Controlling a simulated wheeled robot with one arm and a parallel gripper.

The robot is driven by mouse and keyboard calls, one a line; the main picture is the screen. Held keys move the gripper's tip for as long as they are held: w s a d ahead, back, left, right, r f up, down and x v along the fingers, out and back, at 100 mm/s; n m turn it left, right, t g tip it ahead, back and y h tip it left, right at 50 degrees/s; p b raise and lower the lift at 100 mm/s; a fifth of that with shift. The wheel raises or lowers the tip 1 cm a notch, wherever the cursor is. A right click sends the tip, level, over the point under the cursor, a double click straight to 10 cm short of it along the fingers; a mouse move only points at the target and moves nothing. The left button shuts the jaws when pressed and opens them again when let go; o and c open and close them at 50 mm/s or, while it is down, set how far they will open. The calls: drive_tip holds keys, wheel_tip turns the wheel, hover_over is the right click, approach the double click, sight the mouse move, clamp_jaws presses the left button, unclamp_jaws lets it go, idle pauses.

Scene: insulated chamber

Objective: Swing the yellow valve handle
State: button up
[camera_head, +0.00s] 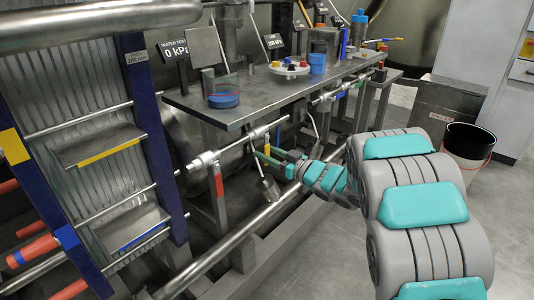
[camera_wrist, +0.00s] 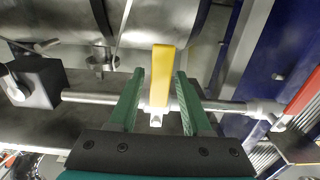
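The yellow valve handle (camera_wrist: 162,76) stands upright in the middle of the wrist view, on a horizontal metal pipe (camera_wrist: 90,97). My gripper (camera_wrist: 157,78) is open, with one green finger on each side of the handle and a gap to each. In the head view the yellow handle (camera_head: 266,149) is a small bar below the table, just beyond my gripper (camera_head: 268,158). My arm reaches in from the right. A red handle (camera_head: 219,181) hangs on the same pipe run further left, and it also shows at the right edge of the wrist view (camera_wrist: 305,92).
A metal table (camera_head: 262,108) with several small items stands above the pipe. A thick rail (camera_head: 240,240) runs in front and below. A blue-framed rack (camera_head: 150,140) stands at left. A black bucket (camera_head: 468,145) stands at right, with open floor before it.

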clamp_jaws()
idle(1.1)
